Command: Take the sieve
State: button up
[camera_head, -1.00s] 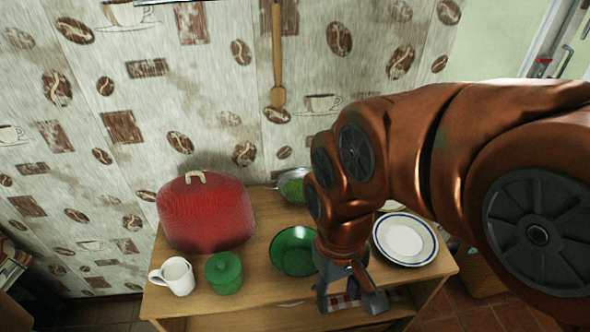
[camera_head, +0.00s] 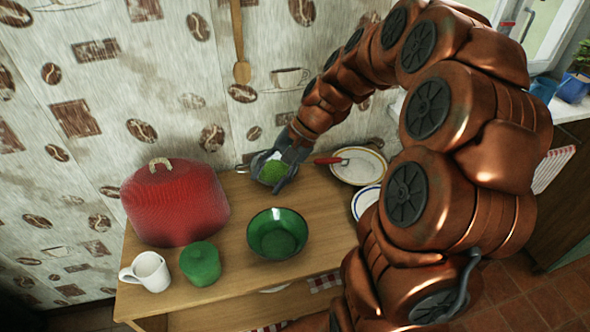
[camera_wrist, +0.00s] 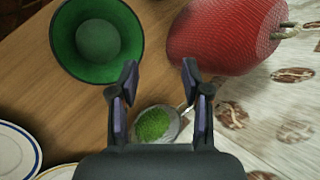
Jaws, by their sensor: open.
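The sieve (camera_head: 258,163) is a shallow metal bowl with a green, grainy filling, lying at the back of the wooden table by the wall. My gripper (camera_head: 281,178) is at the sieve and partly hides it in the head view. In the wrist view, the sieve (camera_wrist: 174,128) shows between and beyond the two fingers of my gripper (camera_wrist: 159,72), with a thin handle or rim part reaching toward the right finger. The fingers are apart, and nothing is visibly held. Whether they touch the sieve I cannot tell.
A red ribbed bread box (camera_head: 175,205) stands left of the sieve and a green bowl (camera_head: 277,235) in front. A white mug (camera_head: 147,271) and green lidded pot (camera_head: 200,264) stand front left. A plate (camera_head: 358,165) with a red-handled utensil (camera_head: 329,160) is at right.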

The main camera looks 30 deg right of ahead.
jog(key=w+d+f+m+t+y+b, duration=0.1)
jog(key=w+d+f+m+t, duration=0.35)
jog(key=d, duration=0.75)
jog(key=m+t+h+b, duration=0.1)
jog(key=m+t+b, duration=0.15)
jog(key=m, duration=0.45)
send_near(325, 160)
jog(key=x, duration=0.3)
jog(key=shift+w+f+n+p, duration=0.25)
jog(key=shift+f+p, duration=0.1)
jog(key=shift+p, duration=0.05)
jog(key=shift+w+a+f, duration=0.1)
jog(key=shift+w+f, duration=0.1)
jog(key=shift+a+p+x, duration=0.15)
jog(key=shift+p+x, duration=0.25)
jog(key=shift+x, duration=1.35)
jog(key=shift+a+p+x, duration=0.15)
jog(key=shift+p+x, duration=0.25)
jog(key=shift+x, duration=1.4)
jog(key=shift+s+d+r, duration=0.1)
jog(key=shift+s+r, duration=0.05)
grip_shut()
